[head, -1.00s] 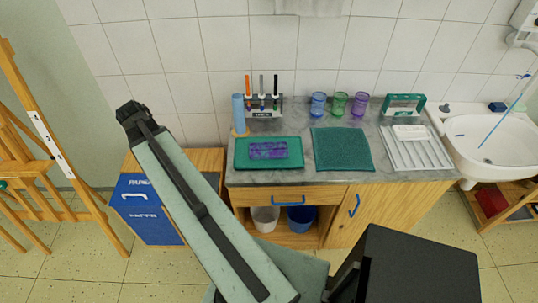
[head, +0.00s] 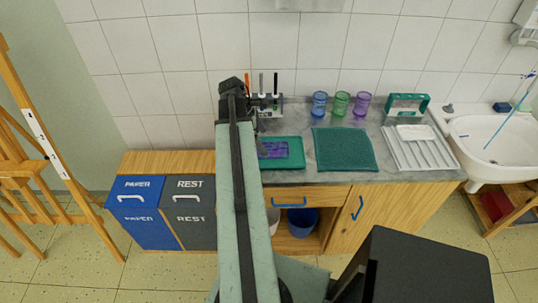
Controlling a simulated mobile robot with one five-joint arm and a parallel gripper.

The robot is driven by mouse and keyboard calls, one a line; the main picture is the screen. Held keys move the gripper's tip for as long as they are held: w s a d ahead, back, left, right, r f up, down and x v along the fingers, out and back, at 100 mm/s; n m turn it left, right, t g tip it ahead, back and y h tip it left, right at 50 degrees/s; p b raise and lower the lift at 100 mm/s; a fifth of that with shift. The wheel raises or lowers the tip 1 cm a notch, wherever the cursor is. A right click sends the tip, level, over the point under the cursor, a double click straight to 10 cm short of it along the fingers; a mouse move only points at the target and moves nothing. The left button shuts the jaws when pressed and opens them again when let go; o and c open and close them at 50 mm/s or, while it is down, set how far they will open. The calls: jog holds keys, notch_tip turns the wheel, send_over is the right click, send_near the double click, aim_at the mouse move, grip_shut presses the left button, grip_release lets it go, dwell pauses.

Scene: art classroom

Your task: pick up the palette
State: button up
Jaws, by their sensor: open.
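No item is plainly recognisable as a palette. A small flat white piece (head: 413,132), possibly the palette, lies on the white ridged rack (head: 430,156) at the right of the counter, in the head view. My gripper (head: 233,88) is at the end of my raised arm, left of the marker holder (head: 268,110) in the picture and far left of the rack. It is dark and small; its jaws are open and nothing shows between them. My arm covers the left end of the green tray (head: 290,140) and part of the purple patterned item (head: 274,149) on it.
A dark green mat (head: 345,150) lies mid-counter. Behind it stand blue (head: 319,104), green (head: 341,103) and purple (head: 362,104) cups. A green-framed item (head: 408,104) stands behind the rack. A sink (head: 492,140) is at right, paper and rest bins (head: 142,210) and an easel (head: 35,150) at left.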

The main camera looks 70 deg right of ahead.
aim_at(269, 151)
jog(key=b+x, duration=0.4)
jog(key=x, duration=0.1)
jog(key=shift+f+b, duration=0.2)
jog(key=shift+b, duration=0.1)
jog(key=shift+r, duration=0.2)
jog(key=c, duration=1.5)
jog(key=shift+r+p, duration=0.15)
jog(key=shift+p, duration=0.2)
jog(key=shift+r, duration=0.25)
notch_tip(269, 151, up, 3)
jog(key=p, duration=0.3)
jog(key=shift+p, duration=0.3)
jog(key=s, duration=1)
jog(key=s+r+p, duration=0.1)
jog(key=s, duration=0.5)
jog(key=shift+r, duration=0.1)
